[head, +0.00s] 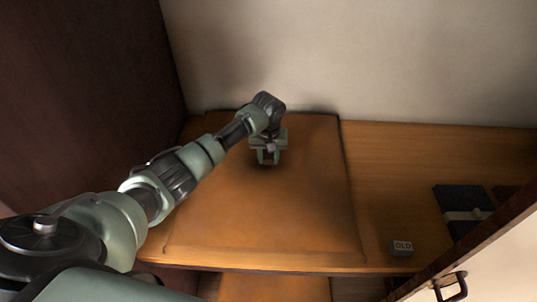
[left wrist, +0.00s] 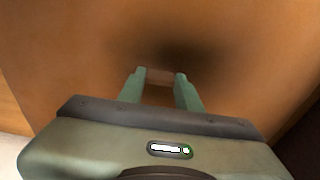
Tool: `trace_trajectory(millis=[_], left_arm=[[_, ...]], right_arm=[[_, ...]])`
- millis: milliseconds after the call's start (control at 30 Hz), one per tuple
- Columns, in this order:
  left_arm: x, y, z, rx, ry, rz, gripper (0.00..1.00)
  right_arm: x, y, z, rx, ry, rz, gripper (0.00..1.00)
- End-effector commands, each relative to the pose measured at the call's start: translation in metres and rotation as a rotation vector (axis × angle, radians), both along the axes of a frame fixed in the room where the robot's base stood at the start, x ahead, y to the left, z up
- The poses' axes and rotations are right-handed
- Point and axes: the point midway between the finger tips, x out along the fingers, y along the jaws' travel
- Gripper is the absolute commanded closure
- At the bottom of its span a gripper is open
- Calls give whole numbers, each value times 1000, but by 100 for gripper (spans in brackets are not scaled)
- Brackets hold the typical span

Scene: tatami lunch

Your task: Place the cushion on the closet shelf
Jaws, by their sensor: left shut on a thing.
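The cushion (head: 270,215) is a flat orange-brown square lying on the wooden closet shelf (head: 388,165), on its left half. Its far edge is close to the back wall and its near edge is by the shelf's front edge. My left gripper (head: 267,160) points down at the far middle part of the cushion, shut on a piece of it. In the left wrist view the two green fingers (left wrist: 160,80) stand against the cushion's surface (left wrist: 75,60), with a small brownish bit between them. My right gripper is not in view.
A dark box with a light band (head: 463,212) lies farther right. A sliding door with a black handle (head: 450,287) is at lower right. A dark wall (head: 90,80) bounds the left.

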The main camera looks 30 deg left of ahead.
Motion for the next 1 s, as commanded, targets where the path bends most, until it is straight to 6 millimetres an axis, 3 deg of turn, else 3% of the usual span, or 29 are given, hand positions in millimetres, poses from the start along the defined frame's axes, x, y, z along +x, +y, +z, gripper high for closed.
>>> trace_trajectory(millis=[133,167,200,233,533,667,1000], left_arm=[[2,0,2,-1,-7,-1,100],[0,0,-1,0,0,0,57],[0,0,-1,0,0,0,46],[0,0,-1,0,0,0,44],[0,0,0,0,0,0,44],[0,-1,9,-1,-3,-1,44],[-9,-5,77,0,-4,-1,44]], right_arm=[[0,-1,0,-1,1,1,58],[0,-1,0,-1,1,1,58],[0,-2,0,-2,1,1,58],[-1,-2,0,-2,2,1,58],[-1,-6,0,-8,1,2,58],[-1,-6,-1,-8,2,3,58],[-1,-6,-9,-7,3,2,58]])
